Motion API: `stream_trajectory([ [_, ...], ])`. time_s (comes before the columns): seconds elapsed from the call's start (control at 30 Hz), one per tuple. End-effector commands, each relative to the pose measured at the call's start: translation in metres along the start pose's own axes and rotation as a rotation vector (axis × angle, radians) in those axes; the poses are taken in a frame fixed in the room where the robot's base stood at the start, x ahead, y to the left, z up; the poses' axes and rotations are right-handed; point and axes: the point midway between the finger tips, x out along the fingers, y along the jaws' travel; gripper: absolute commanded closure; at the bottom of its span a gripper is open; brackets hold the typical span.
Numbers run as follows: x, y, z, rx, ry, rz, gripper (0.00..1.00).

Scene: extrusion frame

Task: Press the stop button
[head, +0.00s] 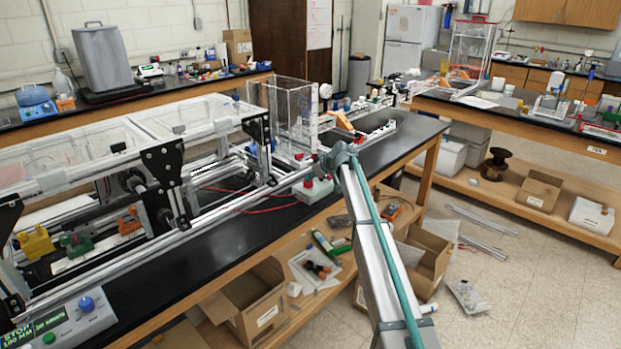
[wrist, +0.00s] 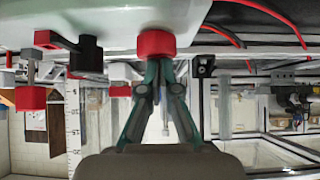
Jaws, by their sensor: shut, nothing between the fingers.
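A red stop button (wrist: 156,43) sits on a pale box (wrist: 90,22) in the wrist view, which looks upside down. My gripper (wrist: 159,66) is shut and empty, its two green fingers converging right at the button. The tips look against or very close to the button; I cannot tell whether it is pressed in. In the head view the small pale box (head: 314,192) lies on the black bench beside the extrusion frame. My gripper is at the box there, partly hidden behind my own arm.
The aluminium extrusion frame (head: 220,205) runs along the bench left of the box. Red wires (head: 262,209) run between them. A control panel (head: 65,322) with a STOP display, blue knob and green button is at lower left. The black bench top (head: 210,265) in front is mostly clear.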

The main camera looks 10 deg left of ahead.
Motion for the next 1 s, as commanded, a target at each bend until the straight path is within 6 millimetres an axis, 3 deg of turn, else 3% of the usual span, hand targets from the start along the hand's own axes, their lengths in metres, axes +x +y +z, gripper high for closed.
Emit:
stream_trajectory([
  [0.03, 0.007, -0.003, 0.014, 0.0, -0.026, -0.01, 1.0],
  [0.27, -0.007, -0.003, 0.001, -0.001, -0.018, -0.006, 1.0],
  [0.47, -0.037, -0.002, -0.03, -0.002, 0.0, 0.002, 1.0],
  [0.53, -0.052, -0.002, -0.023, -0.001, 0.0, 0.003, 1.0],
  [0.8, -0.106, -0.001, -0.027, -0.001, 0.003, 0.003, 1.0],
  [1.0, -0.128, -0.001, -0.029, -0.001, 0.002, 0.002, 1.0],
])
